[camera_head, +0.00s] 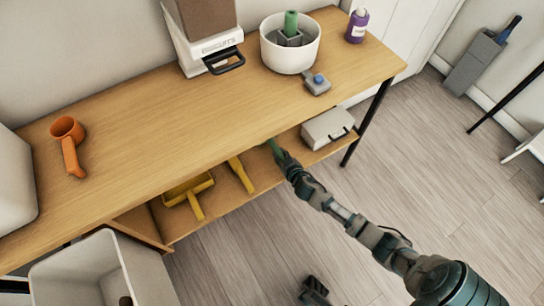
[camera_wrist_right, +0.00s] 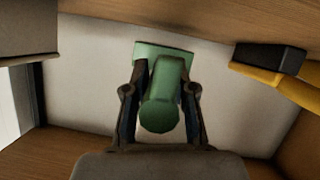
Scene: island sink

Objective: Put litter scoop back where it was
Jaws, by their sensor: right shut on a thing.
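My right gripper (camera_head: 281,156) reaches under the front edge of the tabletop, into the space above the lower shelf. It is shut on a green tool (camera_head: 272,146) with a round handle and a flat, wider head. In the right wrist view the green tool (camera_wrist_right: 160,100) sits between both fingers (camera_wrist_right: 160,88), its handle end facing the camera. I cannot tell for certain that it is the litter scoop, nor whether its head touches anything. An orange scoop (camera_head: 68,140) lies on the tabletop at the left. A dark part, probably my left gripper (camera_head: 314,291), shows at the bottom edge.
The lower shelf (camera_head: 222,207) holds a yellow dustpan (camera_head: 187,190), a yellow-handled tool (camera_head: 241,174) and a grey box (camera_head: 328,127). On the wooden tabletop (camera_head: 160,120) stand a white bin (camera_head: 290,52), a dispenser (camera_head: 203,45) and a purple bottle (camera_head: 357,25). A grey bin (camera_head: 85,275) stands at lower left.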

